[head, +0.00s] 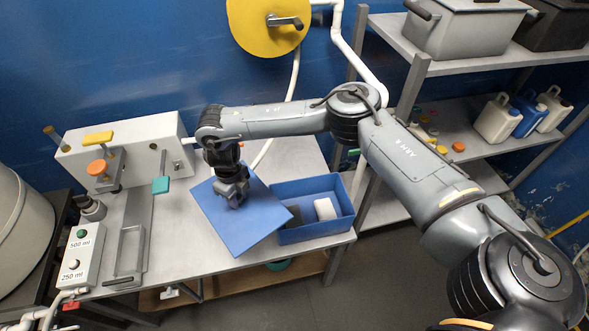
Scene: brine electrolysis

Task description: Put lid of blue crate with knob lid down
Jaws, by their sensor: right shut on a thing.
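The blue crate (318,232) stands open on the grey table near its right front edge. A white block (325,209) and a darker thing (291,216) lie inside it. The flat blue lid (225,226) is left of the crate, turned at an angle to it, and its right corner overlaps the crate's left end. My right gripper (236,199) points down at the lid's middle and is shut on its knob, which the fingers hide. I cannot tell whether the lid touches the table or the crate. My left gripper is not in view.
A white box with coloured handles (140,148) stands at the table's back left. A button box (80,258) and a metal frame (130,250) are at the left. A shelf (470,64) with crates and jugs stands at the right.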

